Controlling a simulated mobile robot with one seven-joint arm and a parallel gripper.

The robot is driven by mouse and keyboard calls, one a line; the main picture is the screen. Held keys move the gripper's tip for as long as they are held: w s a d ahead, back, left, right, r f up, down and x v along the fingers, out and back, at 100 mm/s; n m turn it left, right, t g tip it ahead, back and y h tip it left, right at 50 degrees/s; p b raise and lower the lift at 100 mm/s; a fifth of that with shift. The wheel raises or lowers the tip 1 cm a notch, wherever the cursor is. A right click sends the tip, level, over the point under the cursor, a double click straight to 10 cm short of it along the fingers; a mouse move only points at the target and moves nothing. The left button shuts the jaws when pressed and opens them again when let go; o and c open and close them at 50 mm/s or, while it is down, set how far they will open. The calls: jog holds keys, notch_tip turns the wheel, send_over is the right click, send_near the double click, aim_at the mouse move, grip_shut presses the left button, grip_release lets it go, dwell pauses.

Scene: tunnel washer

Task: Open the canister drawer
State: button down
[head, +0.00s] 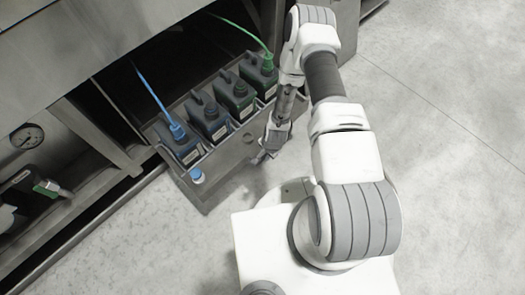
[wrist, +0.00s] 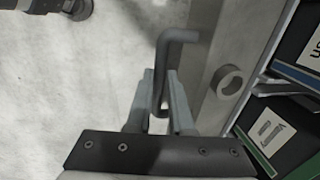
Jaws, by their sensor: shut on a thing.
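The canister drawer (head: 222,163) is a grey metal tray. It stands pulled out from under the machine, with several dark canisters (head: 209,118) in a row inside. My gripper (head: 262,154) is at the drawer's outer front face. In the wrist view my gripper (wrist: 160,108) is shut on the drawer's grey bar handle (wrist: 176,37), which stands out from the drawer front (wrist: 215,95). The handle's bent end shows above the fingers. In the head view my arm and gripper hide the handle.
A blue tube (head: 150,92) and a green tube (head: 243,29) run from canisters back into the dark cabinet opening. A blue cap (head: 197,176) sits at the drawer's near corner. A pressure gauge (head: 27,137) is at left. The concrete floor (head: 440,130) to the right is clear.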

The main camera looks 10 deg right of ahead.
jog(key=shift+s+d, duration=0.35)
jog(key=shift+s, duration=0.15)
jog(key=c, duration=0.8)
grip_release()
notch_tip(320, 180, up, 17)
jog(key=s+d+p, duration=0.1)
jog(key=s+p, duration=0.1)
jog(key=p, duration=0.3)
jog(key=shift+s+d+p, duration=0.3)
jog(key=shift+d, duration=0.1)
jog(key=shift+w+r, duration=0.1)
